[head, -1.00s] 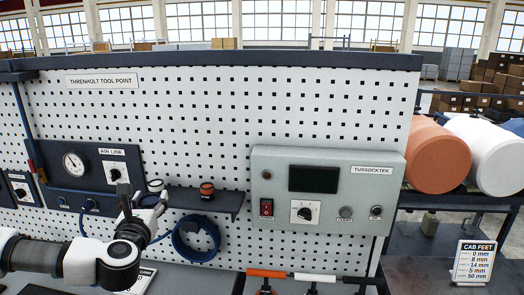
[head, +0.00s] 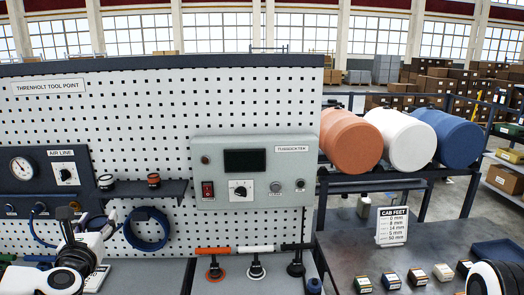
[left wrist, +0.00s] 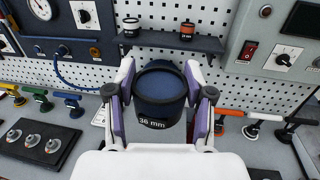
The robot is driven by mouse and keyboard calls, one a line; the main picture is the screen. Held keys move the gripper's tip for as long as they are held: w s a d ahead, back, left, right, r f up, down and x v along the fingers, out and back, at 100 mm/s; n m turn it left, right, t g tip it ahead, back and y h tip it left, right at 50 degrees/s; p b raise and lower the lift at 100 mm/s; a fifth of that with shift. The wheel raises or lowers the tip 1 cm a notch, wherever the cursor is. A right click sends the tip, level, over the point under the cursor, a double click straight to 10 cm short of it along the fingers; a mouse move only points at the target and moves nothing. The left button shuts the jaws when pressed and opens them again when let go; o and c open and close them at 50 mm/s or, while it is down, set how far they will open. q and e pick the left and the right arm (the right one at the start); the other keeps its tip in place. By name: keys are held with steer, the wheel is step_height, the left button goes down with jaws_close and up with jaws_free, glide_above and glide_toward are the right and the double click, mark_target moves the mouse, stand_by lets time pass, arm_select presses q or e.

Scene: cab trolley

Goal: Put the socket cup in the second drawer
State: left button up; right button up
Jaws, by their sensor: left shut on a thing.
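My left gripper (head: 92,224) is at the lower left of the head view, in front of the pegboard. In the left wrist view its two fingers (left wrist: 160,92) are shut on a dark blue socket cup (left wrist: 158,98) marked "36 mm". The cup is upright, its round rim facing the camera. In the head view I cannot make the cup out clearly. Two other cups, one black and white (head: 106,182) and one orange and black (head: 153,180), stand on the shelf. No drawer shows in either view.
The shelf (head: 172,190) juts from the pegboard (head: 130,120), near a hanging blue hose coil (head: 147,246). A grey control box (head: 255,190) is to its right. Tools with coloured handles (head: 212,250) stand below. On the right, a dark bench (head: 345,250) carries several small blocks and a "CAB FEET" sign (head: 391,226).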

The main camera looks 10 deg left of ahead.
arm_select(q)
steer(key=w+d+f+m+t+h+b, duration=0.1)
steer(key=w+d+f+m+h+b, duration=0.1)
steer(key=d+f+m+h+b, duration=0.4)
steer(key=w+d+f+m+h+b, duration=0.1)
steer(key=w+d+f+m+h, duration=0.15)
steer(key=d+f+h, duration=0.7)
steer(key=s+d+f+m+g+h+b, duration=0.2)
steer(key=s+d+f+m+g+h, duration=0.1)
steer(key=d+f, duration=0.4)
steer(key=s+d+f+m+g+h+b, duration=0.2)
steer(key=d+f, duration=0.5)
steer(key=f, duration=0.5)
steer(key=s+m+g+h, duration=0.1)
steer(key=s+m+h, duration=0.1)
steer(key=s, duration=0.1)
steer(key=shift+s+f+m+g, duration=0.15)
steer(key=shift+s+m+g, duration=0.2)
steer(key=shift+g, duration=0.05)
